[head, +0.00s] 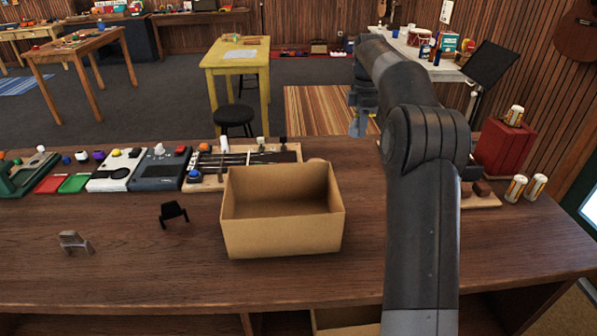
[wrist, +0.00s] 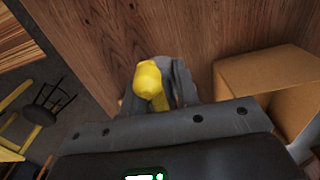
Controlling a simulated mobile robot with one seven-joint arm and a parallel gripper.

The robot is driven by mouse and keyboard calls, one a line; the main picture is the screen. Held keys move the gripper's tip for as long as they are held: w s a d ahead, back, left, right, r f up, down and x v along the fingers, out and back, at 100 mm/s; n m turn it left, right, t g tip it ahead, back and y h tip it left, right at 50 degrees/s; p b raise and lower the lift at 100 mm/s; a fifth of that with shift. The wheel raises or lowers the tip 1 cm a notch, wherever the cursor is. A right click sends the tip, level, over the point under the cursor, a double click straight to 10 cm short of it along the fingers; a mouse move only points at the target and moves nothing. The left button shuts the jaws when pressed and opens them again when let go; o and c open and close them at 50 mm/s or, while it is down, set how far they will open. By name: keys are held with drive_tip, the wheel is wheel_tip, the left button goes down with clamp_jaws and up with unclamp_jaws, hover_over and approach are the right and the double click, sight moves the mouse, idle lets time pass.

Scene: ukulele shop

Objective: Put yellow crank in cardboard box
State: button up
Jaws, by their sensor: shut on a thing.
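The yellow crank (wrist: 150,82) shows in the wrist view between the fingers of my gripper (wrist: 155,90), which is shut on it. In the head view my gripper (head: 359,125) hangs above the far side of the counter, to the right of the box and beyond it. I cannot make out the crank there. The open, empty cardboard box (head: 282,236) stands upright on the counter at the middle. In the wrist view the box (wrist: 268,88) is to the right of the gripper, apart from the crank.
The wooden counter (head: 130,275) has a black clip-like piece (head: 173,213) and a grey one (head: 74,241) left of the box. Several gadgets line its back edge, including a stringed board (head: 240,160). A red case (head: 503,148) and shakers (head: 515,188) stand at right.

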wheel_tip(320, 180, up, 2)
drive_tip(key=shift+r, duration=0.25)
drive_tip(key=s+a+n, duration=0.4)
drive_tip(key=s+a, duration=0.4)
drive_tip(key=s, duration=0.3)
drive_tip(key=s+a+n, duration=0.5)
drive_tip(key=s+a, duration=0.2)
drive_tip(key=s, duration=0.4)
approach(267, 214)
drive_tip(key=s, duration=0.1)
drive_tip(key=s+f, duration=0.1)
drive_tip(key=s+d, duration=0.1)
drive_tip(key=shift+s+f, duration=0.35)
drive_tip(key=shift+f, duration=0.05)
drive_tip(key=shift+w+a+f, duration=0.1)
drive_tip(key=shift+a+f, duration=0.25)
drive_tip(key=shift+f, duration=1.85)
